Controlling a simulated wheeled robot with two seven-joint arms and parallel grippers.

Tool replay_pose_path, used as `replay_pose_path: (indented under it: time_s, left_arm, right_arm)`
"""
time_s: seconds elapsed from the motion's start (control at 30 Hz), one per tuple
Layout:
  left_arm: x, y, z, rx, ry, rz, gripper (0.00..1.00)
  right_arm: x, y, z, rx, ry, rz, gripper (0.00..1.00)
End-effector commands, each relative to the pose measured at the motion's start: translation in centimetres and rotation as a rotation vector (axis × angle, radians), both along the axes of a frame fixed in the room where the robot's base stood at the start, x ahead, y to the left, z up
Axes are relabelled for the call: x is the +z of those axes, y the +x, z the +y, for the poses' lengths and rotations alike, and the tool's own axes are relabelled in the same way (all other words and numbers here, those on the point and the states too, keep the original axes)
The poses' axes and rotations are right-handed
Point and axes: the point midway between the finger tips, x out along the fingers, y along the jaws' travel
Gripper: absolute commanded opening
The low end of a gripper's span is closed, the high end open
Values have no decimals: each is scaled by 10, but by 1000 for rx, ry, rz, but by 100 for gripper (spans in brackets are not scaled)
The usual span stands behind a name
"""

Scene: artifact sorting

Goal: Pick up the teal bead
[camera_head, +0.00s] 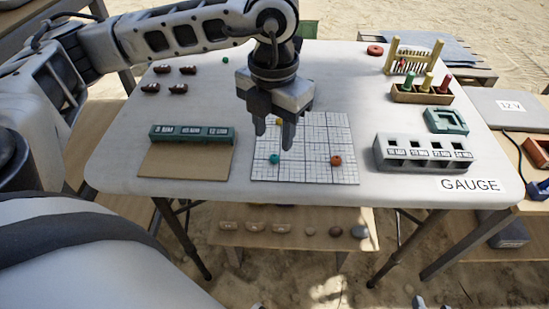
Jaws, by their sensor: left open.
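A teal bead (275,159) lies on the gridded white mat (310,172) in the middle of the table. My left gripper (274,138) hangs over the mat, pointing down, with its fingertips just above and beside the teal bead in the picture. Its jaws are open with nothing between them. An orange-red bead (336,160) lies on the right part of the mat. A yellow bead (279,121) shows partly behind the fingers. Another small green-teal bead (225,60) lies near the table's back edge. My right gripper is not in view.
A green labelled block (192,134) stands on a brown board (185,165) to the left. A grey slotted gauge (424,152) stands right of the mat. Pegs in a wooden rack (420,95), a bead frame (413,58) and a teal tray (445,120) stand farther right.

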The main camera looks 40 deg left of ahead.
Motion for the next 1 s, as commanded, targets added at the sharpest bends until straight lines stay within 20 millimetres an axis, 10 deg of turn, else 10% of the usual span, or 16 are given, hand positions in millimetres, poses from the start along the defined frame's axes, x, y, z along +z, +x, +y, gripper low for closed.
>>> replay_pose_path:
  time_s: [0.7, 0.87, 1.0]
  left_arm:
    - [-55, 1, 0, 1, -2, 0, 43]
    - [-54, 1, 0, 1, -2, 0, 1]
    - [-54, 1, 0, 1, -2, 0, 0]
  right_arm:
    - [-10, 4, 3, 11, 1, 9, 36]
    - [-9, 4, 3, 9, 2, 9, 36]
    - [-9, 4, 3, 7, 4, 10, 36]
